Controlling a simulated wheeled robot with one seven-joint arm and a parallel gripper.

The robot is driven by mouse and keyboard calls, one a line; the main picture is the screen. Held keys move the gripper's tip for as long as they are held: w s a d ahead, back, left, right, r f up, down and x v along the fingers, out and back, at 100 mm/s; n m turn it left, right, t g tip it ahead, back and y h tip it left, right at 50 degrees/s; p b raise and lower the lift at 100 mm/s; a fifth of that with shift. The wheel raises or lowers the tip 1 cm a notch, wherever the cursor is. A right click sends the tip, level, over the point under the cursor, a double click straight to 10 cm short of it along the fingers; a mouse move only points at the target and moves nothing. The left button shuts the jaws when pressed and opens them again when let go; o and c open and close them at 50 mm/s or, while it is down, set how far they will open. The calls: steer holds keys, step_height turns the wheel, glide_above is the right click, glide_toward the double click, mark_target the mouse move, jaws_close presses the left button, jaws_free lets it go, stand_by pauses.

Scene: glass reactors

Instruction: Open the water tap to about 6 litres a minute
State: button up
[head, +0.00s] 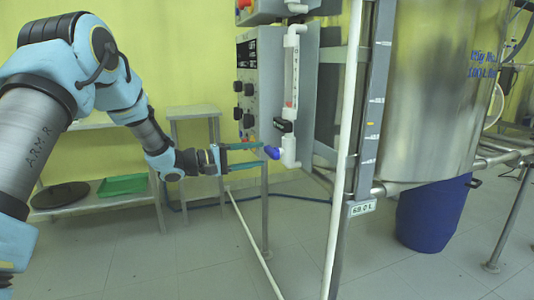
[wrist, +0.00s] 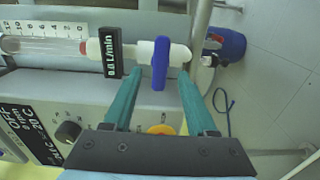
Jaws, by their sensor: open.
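The water tap's blue handle (head: 272,152) sits on white pipework at the bottom of the flow tube (head: 291,70). In the wrist view the blue handle (wrist: 160,64) lies crosswise to the white pipe, upright in the picture. The black flow display (wrist: 109,52) beside it reads 0.0 L/min. The clear flow tube (wrist: 40,46) has a scale from 0 to 12. My gripper (head: 263,151) is open at the handle. In the wrist view its teal fingertips (wrist: 160,74) are on either side of the handle's lower end, with gaps showing. Whether either finger touches it is unclear.
A grey control box (head: 250,90) with black knobs stands left of the tube. A blue drum (head: 432,215) is below the tank.

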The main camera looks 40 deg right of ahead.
mark_target(268, 153)
steer(key=shift+x, duration=2.7)
steer(key=shift+s, duration=0.1)
jaws_close()
